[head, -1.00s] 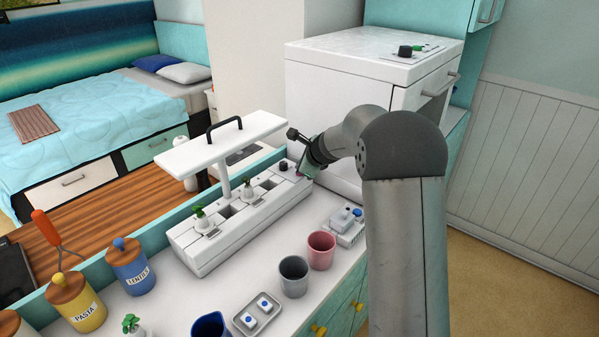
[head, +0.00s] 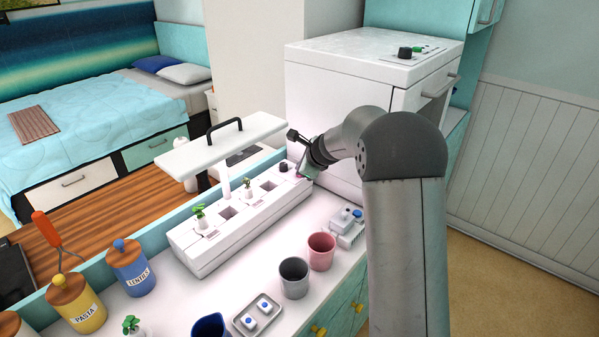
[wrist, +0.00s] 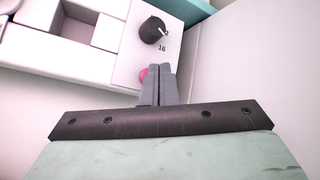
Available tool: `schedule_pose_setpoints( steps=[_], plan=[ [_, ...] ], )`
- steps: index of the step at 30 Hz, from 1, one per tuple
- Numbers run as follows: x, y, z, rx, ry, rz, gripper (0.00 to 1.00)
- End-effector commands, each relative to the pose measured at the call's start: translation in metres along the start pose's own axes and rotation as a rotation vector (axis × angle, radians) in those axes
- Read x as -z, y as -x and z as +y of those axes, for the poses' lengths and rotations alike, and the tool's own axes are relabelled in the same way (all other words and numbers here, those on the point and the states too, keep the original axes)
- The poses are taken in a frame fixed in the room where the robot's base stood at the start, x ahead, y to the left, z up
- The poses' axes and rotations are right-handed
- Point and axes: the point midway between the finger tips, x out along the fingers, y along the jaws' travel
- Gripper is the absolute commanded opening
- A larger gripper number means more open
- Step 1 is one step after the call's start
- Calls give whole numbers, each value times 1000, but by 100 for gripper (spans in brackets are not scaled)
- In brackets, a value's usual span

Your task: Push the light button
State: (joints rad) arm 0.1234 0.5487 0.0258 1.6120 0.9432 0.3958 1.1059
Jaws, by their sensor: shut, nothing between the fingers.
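The light button (wrist: 143,75) is a small pink-red button on the white end panel of the planter unit (head: 214,245). It shows just left of my fingertips in the wrist view and is partly hidden by them. My gripper (wrist: 160,70) is shut and empty, its tips at the button; I cannot tell whether they still touch it. In the head view my gripper (head: 303,175) is at the planter's far right end. The lamp panel (head: 222,148) stands above the planter, and the planter and counter below it are brightly lit.
A black dial (wrist: 152,30) sits beside the button. The white appliance (head: 330,130) stands close behind my gripper. A pink cup (head: 321,252), a grey cup (head: 294,279) and a small tray (head: 258,316) stand on the counter in front.

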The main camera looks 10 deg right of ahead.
Motion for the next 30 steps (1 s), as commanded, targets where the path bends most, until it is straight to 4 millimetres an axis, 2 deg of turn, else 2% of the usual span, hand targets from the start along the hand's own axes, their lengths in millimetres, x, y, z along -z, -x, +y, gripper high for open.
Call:
schedule_pose_setpoints(
  steps=[5,22,30],
  plan=[
    [-2,3,-2,1,0,0,0],
    [-30,42,-30,1,0,0,0],
    [-30,42,-30,0,0,0,0]
  ],
)
